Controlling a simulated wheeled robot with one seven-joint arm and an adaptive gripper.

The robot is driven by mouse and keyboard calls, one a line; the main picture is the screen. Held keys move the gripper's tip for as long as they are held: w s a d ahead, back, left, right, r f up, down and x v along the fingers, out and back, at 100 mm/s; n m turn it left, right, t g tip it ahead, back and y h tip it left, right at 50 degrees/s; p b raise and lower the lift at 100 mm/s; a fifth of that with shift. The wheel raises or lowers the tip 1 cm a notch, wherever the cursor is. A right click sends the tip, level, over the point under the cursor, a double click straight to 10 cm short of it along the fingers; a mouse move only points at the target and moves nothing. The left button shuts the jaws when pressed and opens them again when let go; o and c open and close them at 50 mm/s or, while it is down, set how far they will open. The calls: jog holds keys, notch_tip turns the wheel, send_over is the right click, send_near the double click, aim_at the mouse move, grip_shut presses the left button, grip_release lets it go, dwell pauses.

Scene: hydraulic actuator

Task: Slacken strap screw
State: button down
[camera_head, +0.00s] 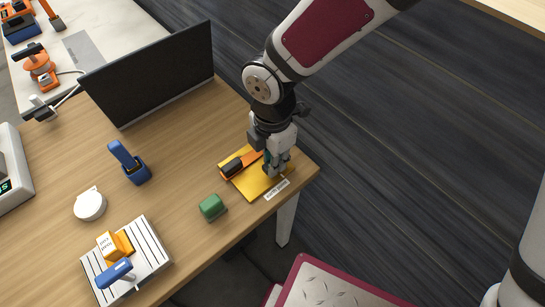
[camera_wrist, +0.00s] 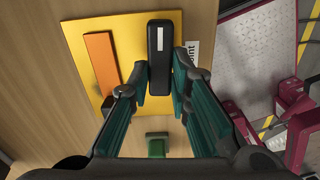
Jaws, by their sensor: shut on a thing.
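My gripper (camera_wrist: 162,85) is shut on a black block-like piece (camera_wrist: 159,40) with a white mark, its teal fingers on either side of it. The piece stands out over a yellow mat (camera_wrist: 190,22). In the head view my gripper (camera_head: 275,168) is low over the right part of the yellow mat (camera_head: 257,191), and hides most of what it holds. An orange bar (camera_wrist: 102,62) lies on the mat to the left of the held piece. In the head view this orange item has a black part (camera_head: 231,168) beside it. I cannot make out a strap screw in either view.
A green block (camera_head: 212,207) sits left of the mat. A striped plate (camera_head: 152,258) carries a yellow block (camera_head: 115,244) and a blue handle (camera_head: 115,271). A blue upright item (camera_head: 133,165), a white round item (camera_head: 90,204) and a dark screen (camera_head: 150,73) stand further off.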

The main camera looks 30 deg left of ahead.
jog(key=c, duration=1.5)
grip_release()
jog(key=shift+r, duration=0.1)
notch_tip(320, 180, up, 12)
jog(key=shift+f, duration=0.1)
